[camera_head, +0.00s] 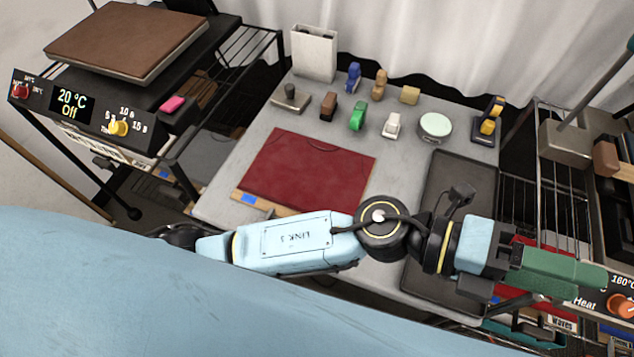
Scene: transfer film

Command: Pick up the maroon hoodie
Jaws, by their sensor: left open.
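A flat maroon cloth (310,170) lies on the grey table in the middle of the view; I cannot tell from its shape whether it is the hoodie. Red material (526,262) shows partly behind my left gripper at the right, and most of it is hidden. My left arm reaches across the front of the table to the right. My left gripper (575,275), with green fingers, is past the table's right side, near the right-hand rack and away from the maroon cloth on the table. It is open, and I see nothing held in it. My right gripper is out of view.
A dark tray (462,178) lies on the table's right side. Several small coloured items and a white box (314,52) stand at the back. A brown-topped machine (125,38) is at the left. A heater panel (622,290) is at the right edge beside wire racks.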

